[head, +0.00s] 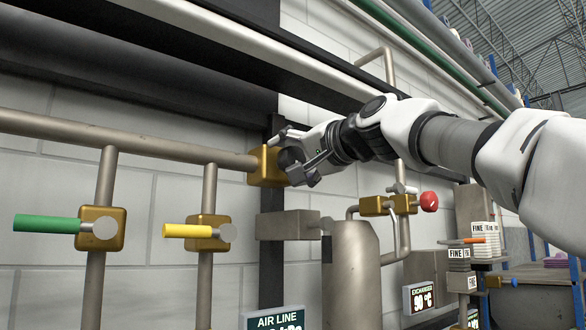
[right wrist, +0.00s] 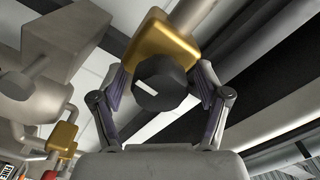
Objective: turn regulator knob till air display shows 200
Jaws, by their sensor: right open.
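The regulator knob (right wrist: 160,83) is a dark faceted knob with a white mark, on a brass block (right wrist: 165,45). In the head view the brass block (head: 266,166) sits at the right end of a horizontal pipe, and my gripper mostly hides the knob. My right gripper (head: 292,158) is at the block; in the right wrist view its open fingers (right wrist: 160,90) stand on either side of the knob, with no clear contact. The air line display (head: 277,320) is at the bottom edge, cut off, so its number is unreadable. My left gripper is out of view.
A green-handled valve (head: 48,224) and a yellow-handled valve (head: 190,231) are at the left. A grey box (head: 285,225) and a tank (head: 350,270) stand below my gripper. A red knob (head: 429,201) and a display reading 90 °C (head: 421,298) are at the right.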

